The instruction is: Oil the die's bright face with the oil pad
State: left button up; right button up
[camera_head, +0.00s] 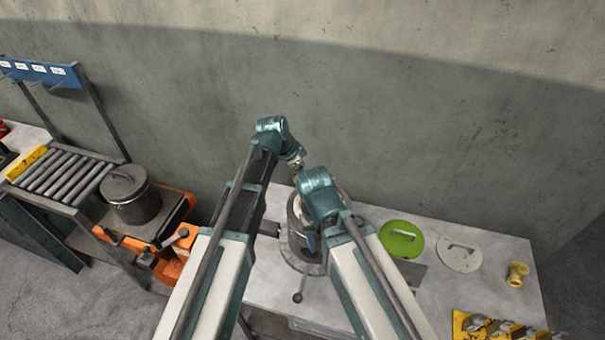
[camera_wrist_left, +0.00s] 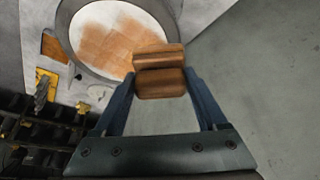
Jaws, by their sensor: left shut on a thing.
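The die's bright face is a pale round disc (camera_wrist_left: 157,22) in a grey rim in the left wrist view. Brown-orange patches cover much of its visible middle and lower part; bare pale areas remain visible near the edge. My left gripper (camera_wrist_left: 160,85) is shut on the oil pad (camera_wrist_left: 158,58), a brown two-part block, which overlaps the disc's lower right edge. I cannot tell whether the pad touches the face. In the head view, a grey round fixture (camera_head: 303,262) stands mostly behind my arms. My right arm's wrist hides both grippers' fingers there.
On the grey bench, a green disc with a handle (camera_head: 401,240), a pale disc with a handle (camera_head: 459,254) and a yellow fitting (camera_head: 517,274) lie to the right. A lidded pot (camera_head: 131,194), orange equipment (camera_head: 160,236) and a roller rack (camera_head: 62,176) stand left.

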pick_arm(q)
jog(key=shift+r, duration=0.35)
pick_arm(e)
jog(key=shift+r, duration=0.35)
pick_arm(q)
notch_tip(320, 180, up, 3)
jog(key=p, duration=0.3)
pick_arm(e)
notch_tip(320, 180, up, 3)
jog(key=shift+f, duration=0.1)
pick_arm(q)
jog(key=shift+f, duration=0.1)
